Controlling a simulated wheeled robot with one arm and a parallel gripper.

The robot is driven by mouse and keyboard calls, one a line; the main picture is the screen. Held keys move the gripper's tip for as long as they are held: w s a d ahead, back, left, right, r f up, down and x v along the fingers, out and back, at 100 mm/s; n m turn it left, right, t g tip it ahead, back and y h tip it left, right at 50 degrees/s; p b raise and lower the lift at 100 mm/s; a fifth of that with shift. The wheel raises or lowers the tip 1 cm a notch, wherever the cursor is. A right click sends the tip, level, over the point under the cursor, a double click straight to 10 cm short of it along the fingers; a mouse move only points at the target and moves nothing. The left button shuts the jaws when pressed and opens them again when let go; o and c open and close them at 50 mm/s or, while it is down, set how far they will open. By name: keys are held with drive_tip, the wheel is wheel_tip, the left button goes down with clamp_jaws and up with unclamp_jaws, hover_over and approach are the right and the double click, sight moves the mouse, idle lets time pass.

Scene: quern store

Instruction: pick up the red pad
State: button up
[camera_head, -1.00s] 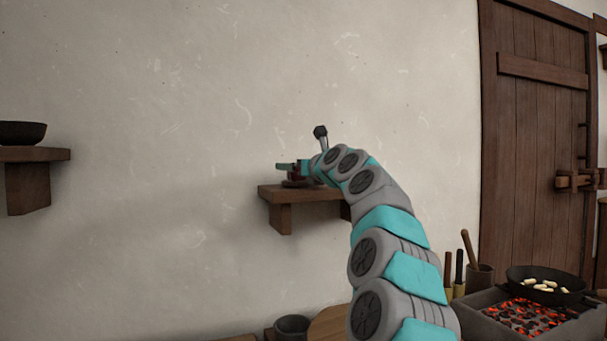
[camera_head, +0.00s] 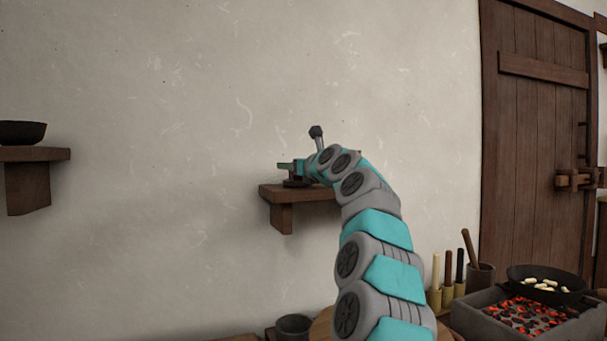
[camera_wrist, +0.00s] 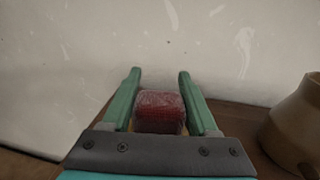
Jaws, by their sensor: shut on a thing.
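The red pad (camera_wrist: 160,112) shows in the wrist view between the two green fingers of my gripper (camera_wrist: 160,78). It is a dark red block with a rough, mottled surface. My gripper is shut on it, with a finger on each side. In the head view my gripper (camera_head: 288,166) is small and far off, just above the small wall shelf (camera_head: 280,216). The pad cannot be made out clearly there. I cannot tell whether the pad touches the shelf.
A brown round pot (camera_wrist: 296,120) stands close to the right of my gripper in the wrist view. Another shelf (camera_head: 28,182) with a dark bowl (camera_head: 22,132) is at far left. A pan (camera_head: 548,284) sits over glowing coals (camera_head: 524,316) at lower right.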

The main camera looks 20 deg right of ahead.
drive_tip(key=c, duration=0.6)
drive_tip(key=shift+r, duration=0.15)
